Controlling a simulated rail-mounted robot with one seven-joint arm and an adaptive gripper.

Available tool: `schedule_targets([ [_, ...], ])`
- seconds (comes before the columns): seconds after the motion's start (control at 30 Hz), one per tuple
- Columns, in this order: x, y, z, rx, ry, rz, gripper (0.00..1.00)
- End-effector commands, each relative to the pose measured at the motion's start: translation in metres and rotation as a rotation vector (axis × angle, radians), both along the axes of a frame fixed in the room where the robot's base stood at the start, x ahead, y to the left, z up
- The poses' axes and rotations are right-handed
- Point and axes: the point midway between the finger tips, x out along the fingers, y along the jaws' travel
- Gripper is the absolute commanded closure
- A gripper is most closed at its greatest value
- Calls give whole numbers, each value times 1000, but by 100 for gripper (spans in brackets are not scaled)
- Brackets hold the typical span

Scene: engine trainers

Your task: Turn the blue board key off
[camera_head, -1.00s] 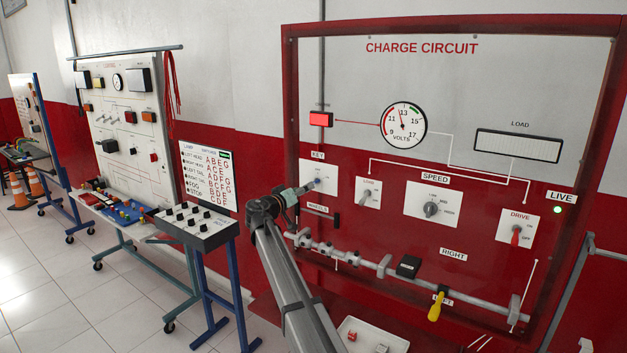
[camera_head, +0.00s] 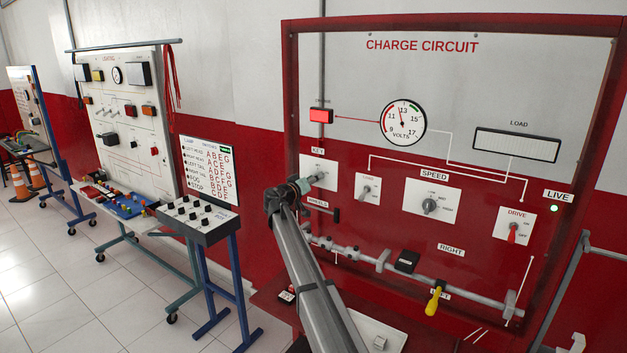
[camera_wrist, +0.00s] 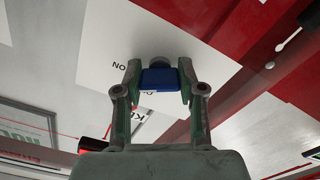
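The blue board key (camera_wrist: 160,79) shows in the wrist view, on a round grey stem against the white KEY plate (camera_wrist: 120,50). The word ON shows left of it. My gripper (camera_wrist: 160,72) has one finger on each side of the key, and both fingers appear to touch its sides. In the head view my gripper (camera_head: 306,184) reaches the KEY plate (camera_head: 324,170) at the left of the CHARGE CIRCUIT board (camera_head: 480,75) and hides most of the key. The plate's OFF mark is not readable.
Right of the KEY plate are a switch (camera_head: 366,190), the SPEED knob (camera_head: 430,206) and the red DRIVE switch (camera_head: 513,232). The red lamp (camera_head: 320,115) and green LIVE lamp (camera_head: 554,208) are lit. A shaft with a yellow handle (camera_head: 434,301) runs below. A switch box (camera_head: 198,220) stands left.

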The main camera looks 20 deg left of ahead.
Motion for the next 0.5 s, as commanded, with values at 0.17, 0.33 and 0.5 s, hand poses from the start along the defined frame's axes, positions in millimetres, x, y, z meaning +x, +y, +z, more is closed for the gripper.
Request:
schedule_targets([
  [0.17,0,0,0,0,0,0,96],
  [0.33,1,0,-1,-12,1,1,96],
  [0.5,1,0,-3,-61,11,1,96],
])
